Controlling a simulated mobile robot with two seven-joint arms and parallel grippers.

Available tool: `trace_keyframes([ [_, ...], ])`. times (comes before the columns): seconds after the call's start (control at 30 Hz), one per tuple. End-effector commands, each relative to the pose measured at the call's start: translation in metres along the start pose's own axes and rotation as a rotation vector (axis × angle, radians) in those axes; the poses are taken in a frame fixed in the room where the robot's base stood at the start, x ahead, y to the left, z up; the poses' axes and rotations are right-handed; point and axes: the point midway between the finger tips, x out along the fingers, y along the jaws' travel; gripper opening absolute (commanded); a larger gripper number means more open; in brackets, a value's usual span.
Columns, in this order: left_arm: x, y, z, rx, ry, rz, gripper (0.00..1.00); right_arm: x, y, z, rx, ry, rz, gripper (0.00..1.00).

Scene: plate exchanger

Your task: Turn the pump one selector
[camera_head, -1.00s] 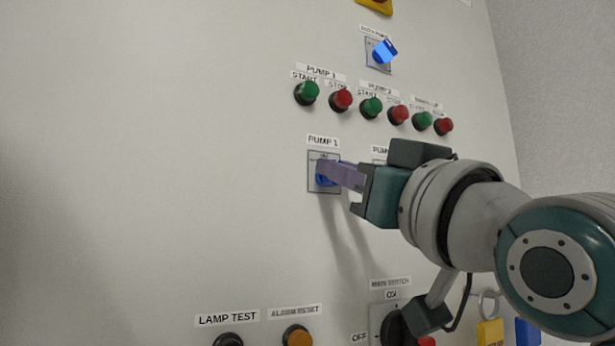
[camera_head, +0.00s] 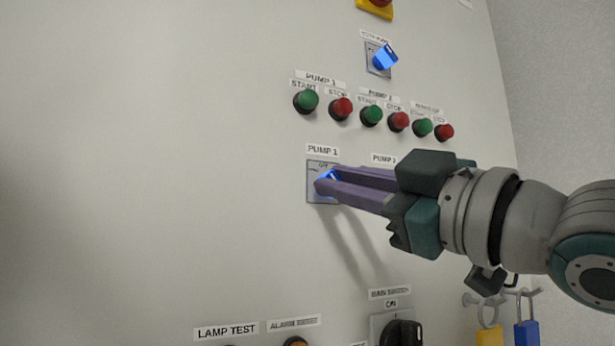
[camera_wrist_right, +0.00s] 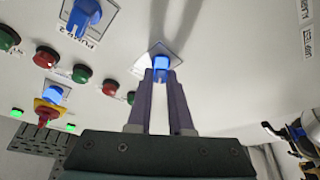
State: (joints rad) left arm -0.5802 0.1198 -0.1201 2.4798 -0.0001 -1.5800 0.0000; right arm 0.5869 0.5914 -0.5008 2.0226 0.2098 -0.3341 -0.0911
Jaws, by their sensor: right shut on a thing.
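The pump 1 selector (camera_head: 322,184) is a blue knob on a square grey plate under the PUMP 1 label. My right gripper (camera_head: 326,182) reaches in from the right, its two long purple fingers on either side of the knob. It is shut on the knob, which also shows between the fingertips in the right wrist view (camera_wrist_right: 161,64). The fingers partly hide the knob, and its exact pointing is hard to read. My left gripper is not in the head view; a dark and white part at the right edge of the wrist view may belong to my left arm.
Green and red push buttons (camera_head: 341,108) run in a row above, with another blue selector (camera_head: 385,57) higher up. The black main switch (camera_head: 401,333) is below. Padlocks (camera_head: 527,334) hang at lower right. A second blue selector (camera_wrist_right: 84,14) sits beside pump 1 in the wrist view.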

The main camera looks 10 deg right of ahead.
Motion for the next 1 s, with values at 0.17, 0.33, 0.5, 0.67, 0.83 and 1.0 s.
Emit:
trace_keyframes([
  [0.17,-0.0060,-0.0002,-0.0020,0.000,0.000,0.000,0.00,0.0005,0.0016,0.0000,-0.074,-0.003,-0.030,0.00],
  [0.33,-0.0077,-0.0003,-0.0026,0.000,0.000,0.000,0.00,0.0003,0.0009,0.0003,-0.110,-0.002,-0.045,0.00],
  [0.5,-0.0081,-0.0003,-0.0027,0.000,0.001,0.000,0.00,0.0003,0.0007,0.0003,-0.123,-0.002,-0.049,0.00],
  [0.67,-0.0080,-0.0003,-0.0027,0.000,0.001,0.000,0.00,0.0002,0.0005,0.0004,-0.124,-0.002,-0.050,0.00],
  [0.83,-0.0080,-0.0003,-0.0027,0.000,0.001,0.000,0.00,0.0003,0.0004,0.0004,-0.124,-0.002,-0.050,0.21],
  [1.0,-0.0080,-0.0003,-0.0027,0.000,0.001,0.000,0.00,0.0002,0.0003,0.0002,-0.122,-0.001,-0.050,0.40],
])
